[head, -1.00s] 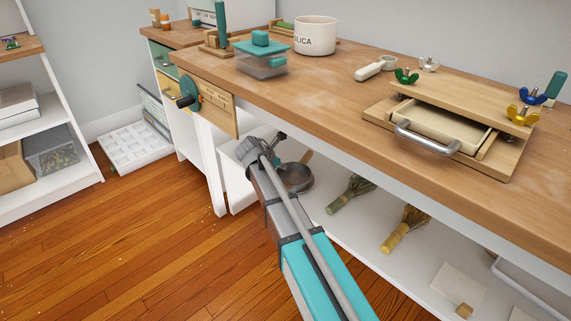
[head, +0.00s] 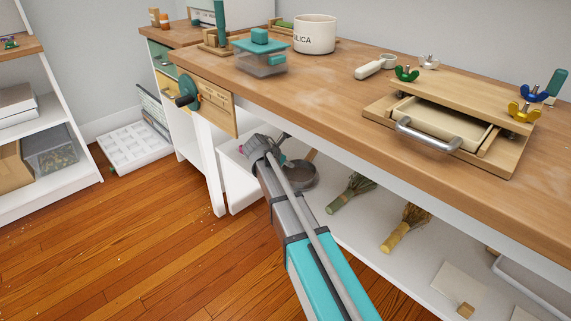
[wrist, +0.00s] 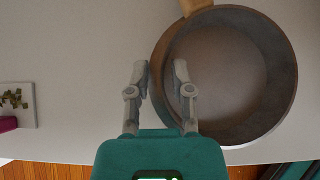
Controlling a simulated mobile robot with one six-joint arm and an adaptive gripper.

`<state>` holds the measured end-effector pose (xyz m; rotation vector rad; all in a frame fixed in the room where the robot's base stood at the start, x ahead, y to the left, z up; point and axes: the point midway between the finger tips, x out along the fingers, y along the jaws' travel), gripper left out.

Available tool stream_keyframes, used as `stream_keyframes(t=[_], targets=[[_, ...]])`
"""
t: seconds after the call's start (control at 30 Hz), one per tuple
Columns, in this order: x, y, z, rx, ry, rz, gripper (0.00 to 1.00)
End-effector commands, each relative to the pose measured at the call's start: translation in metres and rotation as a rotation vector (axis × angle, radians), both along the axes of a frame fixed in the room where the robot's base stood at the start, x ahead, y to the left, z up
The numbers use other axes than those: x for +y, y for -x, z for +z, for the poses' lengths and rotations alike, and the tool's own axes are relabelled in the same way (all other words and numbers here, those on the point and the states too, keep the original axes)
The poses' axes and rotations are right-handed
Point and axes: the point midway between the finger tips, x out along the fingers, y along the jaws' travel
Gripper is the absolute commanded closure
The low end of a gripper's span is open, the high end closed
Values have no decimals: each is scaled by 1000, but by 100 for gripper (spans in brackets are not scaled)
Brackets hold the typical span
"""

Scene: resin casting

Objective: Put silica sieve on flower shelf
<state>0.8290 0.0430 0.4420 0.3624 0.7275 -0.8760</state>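The silica sieve (head: 304,176), a round grey pan with a wooden handle, lies on the low white shelf under the workbench. In the wrist view the sieve (wrist: 267,125) fills the right side, its handle at the top. My gripper (wrist: 160,70) is open at its left rim. The left finger is outside the rim and the right finger overlaps the inside; I cannot tell if either touches. In the head view my gripper (head: 277,142) is partly hidden by my arm. A white shelf unit (head: 45,123) at the far left holds a grey bin of dried plant matter (head: 52,155).
The bench edge (head: 330,136) hangs above my gripper, and a white bench leg (head: 209,167) stands left of it.

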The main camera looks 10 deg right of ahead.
Motion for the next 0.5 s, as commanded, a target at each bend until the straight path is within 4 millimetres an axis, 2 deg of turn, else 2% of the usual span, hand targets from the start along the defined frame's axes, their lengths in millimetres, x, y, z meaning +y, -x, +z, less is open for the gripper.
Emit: stream_keyframes(t=[0.5], targets=[[1, 0, 3, 0, 0, 1, 57]])
